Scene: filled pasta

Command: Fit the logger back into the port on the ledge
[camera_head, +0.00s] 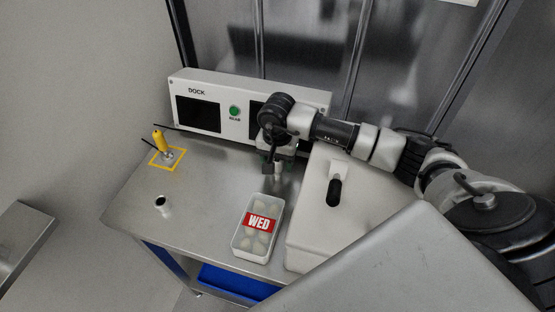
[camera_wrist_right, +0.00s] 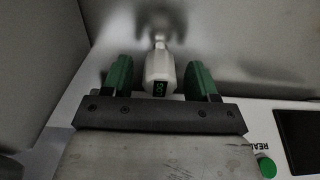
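The logger (camera_wrist_right: 160,72) is a pale body with a small green display, seen between the two fingers in the right wrist view. Its narrower far end points at the steel surface; whether it is seated in anything there is unclear. My right gripper (camera_wrist_right: 160,78) has green-padded fingers, open, with a gap on each side of the logger. In the head view, my right gripper (camera_head: 277,168) is low over the table before the dock, largely hidden by its own wrist. A small whitish cylinder with a dark top (camera_head: 162,203) stands at the table's left front; I cannot tell whether it is the port. My left gripper is out of view.
A white dock (camera_head: 235,92) with dark screens and a green button (camera_head: 234,111) stands at the back. A yellow-handled tool (camera_head: 159,141) stands in a yellow square. A WED tray (camera_head: 238,243) and a white box (camera_head: 313,215) with black handle stand right. The left-middle table is clear.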

